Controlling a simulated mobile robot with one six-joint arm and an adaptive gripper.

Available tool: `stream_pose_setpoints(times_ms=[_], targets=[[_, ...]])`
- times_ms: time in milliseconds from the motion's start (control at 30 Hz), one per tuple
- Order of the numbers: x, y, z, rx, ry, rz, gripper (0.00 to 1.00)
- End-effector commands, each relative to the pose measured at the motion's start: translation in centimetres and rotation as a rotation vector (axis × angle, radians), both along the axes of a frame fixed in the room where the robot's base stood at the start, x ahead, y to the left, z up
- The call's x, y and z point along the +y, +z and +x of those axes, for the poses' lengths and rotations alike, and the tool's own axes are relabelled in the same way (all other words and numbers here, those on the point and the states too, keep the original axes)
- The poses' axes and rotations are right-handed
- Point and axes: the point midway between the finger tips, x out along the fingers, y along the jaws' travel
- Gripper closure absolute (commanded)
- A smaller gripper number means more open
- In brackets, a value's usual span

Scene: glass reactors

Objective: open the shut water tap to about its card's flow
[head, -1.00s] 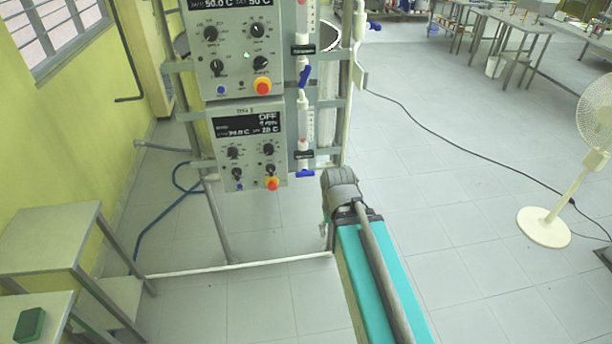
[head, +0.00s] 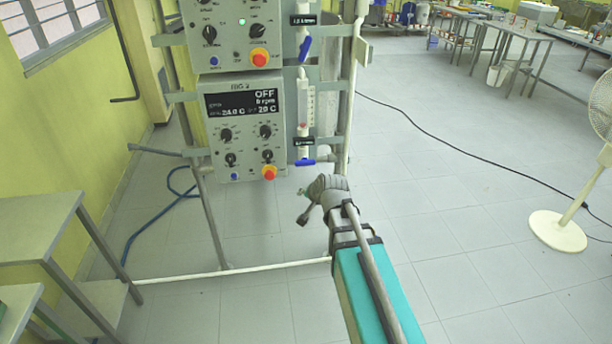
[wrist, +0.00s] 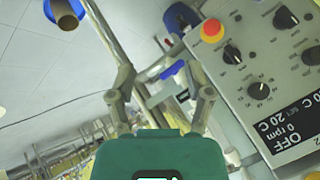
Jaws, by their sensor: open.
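The lower water tap has a blue handle (head: 305,162) lying crosswise below the clear flow tube (head: 305,108). A dark card (head: 303,141) sits just above it; its text is too small to read. In the wrist view the blue handle (wrist: 172,70) shows beyond and between my fingertips, apart from them. My gripper (head: 306,204) is open and empty, below and in front of the tap in the head view. Its two fingers stand apart in the wrist view (wrist: 165,84).
An upper tap with a tilted blue handle (head: 304,48) has its own card (head: 303,19). The lower control box (head: 245,125) with knobs, a red button and an OFF display stands left of the tap. A frame pipe (head: 348,100) runs at right.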

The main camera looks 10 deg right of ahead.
Motion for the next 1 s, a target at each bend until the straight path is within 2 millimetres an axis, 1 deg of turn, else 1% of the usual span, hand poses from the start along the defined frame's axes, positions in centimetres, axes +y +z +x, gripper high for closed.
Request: stream_pose_setpoints(times_ms=[33, 300, 500, 800, 1000], targets=[[0.1, -1.6, 1.1, -0.033, -0.027, 0.030, 0.34], [0.0, -3.7, 5.7, -0.215, -0.185, 0.221, 0.34], [-0.4, -5.0, 8.6, -0.345, -0.298, 0.374, 0.34], [-1.9, -6.8, 12.1, -0.534, -0.456, 0.615, 0.34], [-3.0, -7.4, 13.4, -0.630, -0.531, 0.743, 0.34]])
